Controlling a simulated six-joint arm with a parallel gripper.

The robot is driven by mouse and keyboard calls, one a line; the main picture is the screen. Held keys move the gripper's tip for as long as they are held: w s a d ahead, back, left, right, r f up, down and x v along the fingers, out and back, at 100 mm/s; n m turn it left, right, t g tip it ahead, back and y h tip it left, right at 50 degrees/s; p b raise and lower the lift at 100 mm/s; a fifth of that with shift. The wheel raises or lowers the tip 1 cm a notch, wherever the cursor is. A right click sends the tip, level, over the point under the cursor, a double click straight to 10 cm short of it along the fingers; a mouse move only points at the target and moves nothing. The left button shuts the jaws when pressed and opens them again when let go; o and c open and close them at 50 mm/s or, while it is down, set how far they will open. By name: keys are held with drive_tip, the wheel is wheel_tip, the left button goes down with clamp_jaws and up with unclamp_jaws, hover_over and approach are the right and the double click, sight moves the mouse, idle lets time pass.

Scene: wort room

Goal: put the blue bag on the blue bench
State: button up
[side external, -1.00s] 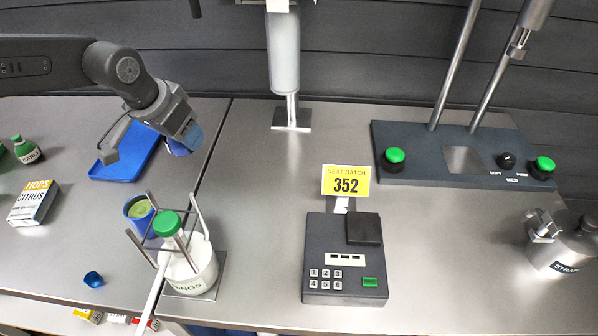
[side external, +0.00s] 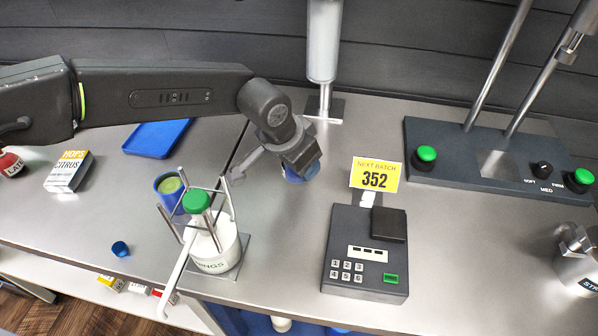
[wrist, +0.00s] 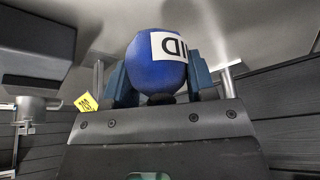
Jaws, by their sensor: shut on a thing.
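In the wrist view my gripper (wrist: 160,88) is shut on the blue bag (wrist: 150,70), a rounded blue thing with a white label showing the letters "ID"; its fingers are on either side. In the side external view my gripper (side external: 303,163) is above the grey worktop, left of the yellow "352" sign. Only a little of the bag (side external: 291,177) shows beneath it. I cannot clearly make out a blue bench; a blue surface (side external: 250,323) partly shows below the worktop's front edge and may be it.
A flat blue tray (side external: 156,138) lies behind a rack (side external: 186,238) around a green-capped white bottle (side external: 217,245). A keypad device (side external: 366,250) and yellow sign (side external: 376,174) stand to the right. A grey column (side external: 324,45) rises behind my gripper.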

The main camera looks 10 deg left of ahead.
drive_tip(key=shift+f, duration=1.9)
drive_tip(key=shift+f, duration=0.2)
drive_tip(key=o, duration=0.9)
